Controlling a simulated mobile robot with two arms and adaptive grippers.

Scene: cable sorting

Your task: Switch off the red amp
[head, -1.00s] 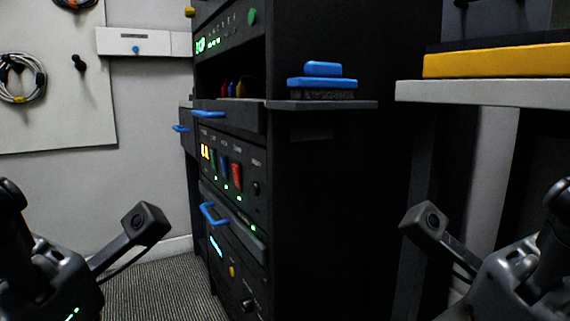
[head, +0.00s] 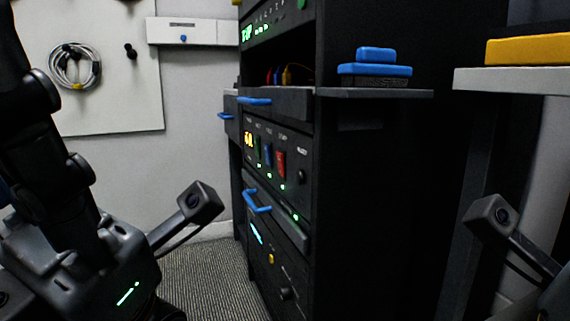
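The amp unit with coloured rocker switches (head: 269,158) is in the middle of the dark rack, seen at an angle in the head view. Its red switch (head: 280,164) is rightmost of the coloured ones, beside a small dark knob (head: 302,175). Small green lights show under the switches. My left arm fills the lower left, with its wrist camera left of the rack. My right arm's wrist camera is at the lower right. Both grippers' fingers are out of view, and neither arm is seen touching the rack.
Blue drawer handles (head: 257,202) stick out of the rack front. A side shelf (head: 376,93) juts right with blue boxes (head: 375,69) on it. A table (head: 510,80) stands at the right. Carpeted floor (head: 205,275) is free left of the rack.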

